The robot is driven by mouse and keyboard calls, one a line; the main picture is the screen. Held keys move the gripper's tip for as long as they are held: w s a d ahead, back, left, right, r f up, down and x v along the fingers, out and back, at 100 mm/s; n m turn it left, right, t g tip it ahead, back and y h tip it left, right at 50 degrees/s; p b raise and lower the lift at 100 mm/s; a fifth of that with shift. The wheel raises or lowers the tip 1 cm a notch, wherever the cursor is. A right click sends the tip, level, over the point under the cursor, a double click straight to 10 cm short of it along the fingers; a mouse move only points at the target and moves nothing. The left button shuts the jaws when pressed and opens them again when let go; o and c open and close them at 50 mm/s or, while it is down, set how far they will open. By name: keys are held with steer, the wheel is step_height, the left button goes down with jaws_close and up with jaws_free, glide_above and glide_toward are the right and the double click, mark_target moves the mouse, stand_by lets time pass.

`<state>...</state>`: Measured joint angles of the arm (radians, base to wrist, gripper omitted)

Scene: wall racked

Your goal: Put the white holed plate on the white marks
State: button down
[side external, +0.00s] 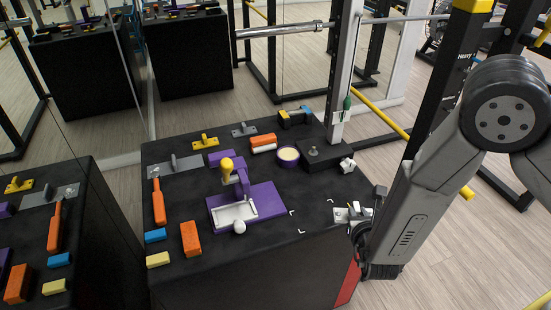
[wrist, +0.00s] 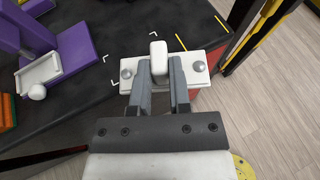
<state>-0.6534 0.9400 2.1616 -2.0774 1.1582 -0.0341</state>
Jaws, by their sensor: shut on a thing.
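The white holed plate (wrist: 196,77) is in my gripper (wrist: 162,72). My gripper is shut on the white upright grip in the plate's middle, and a grey round spot shows near each end. In the side view the plate (side external: 341,215) is at the right edge of the black table, partly hidden by my gripper (side external: 360,216). I cannot tell its height above the top. The white marks (side external: 302,231) are corner lines on the table, left of the plate. In the wrist view a corner mark (wrist: 114,85) lies left of the plate, and another mark (wrist: 181,42) lies beyond it.
A purple base (side external: 264,197) with a yellow-topped post and white tray stands left of the marks. A black block (side external: 325,158) with a knob is behind them. Orange, blue and yellow blocks lie at left. A rack post (side external: 342,80) rises behind. The table around the marks is clear.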

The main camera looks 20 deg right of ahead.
steer(key=w+a+f, duration=0.2)
steer(key=w+f, duration=0.2)
steer(key=w, duration=0.4)
glide_above(317, 221)
steer(key=s, duration=0.1)
step_height(317, 221, down, 4)
steer(key=shift+s+d+r, duration=0.1)
steer(key=shift+d, duration=0.05)
steer(key=shift+w+f, duration=0.3)
steer(key=shift+f, duration=0.1)
steer(key=shift+w+f, duration=0.25)
steer(key=shift+f, duration=0.05)
steer(key=shift+a+f, duration=0.2)
steer(key=shift+f, duration=1.3)
steer(key=shift+f, duration=0.15)
steer(key=c, duration=0.6)
jaws_free()
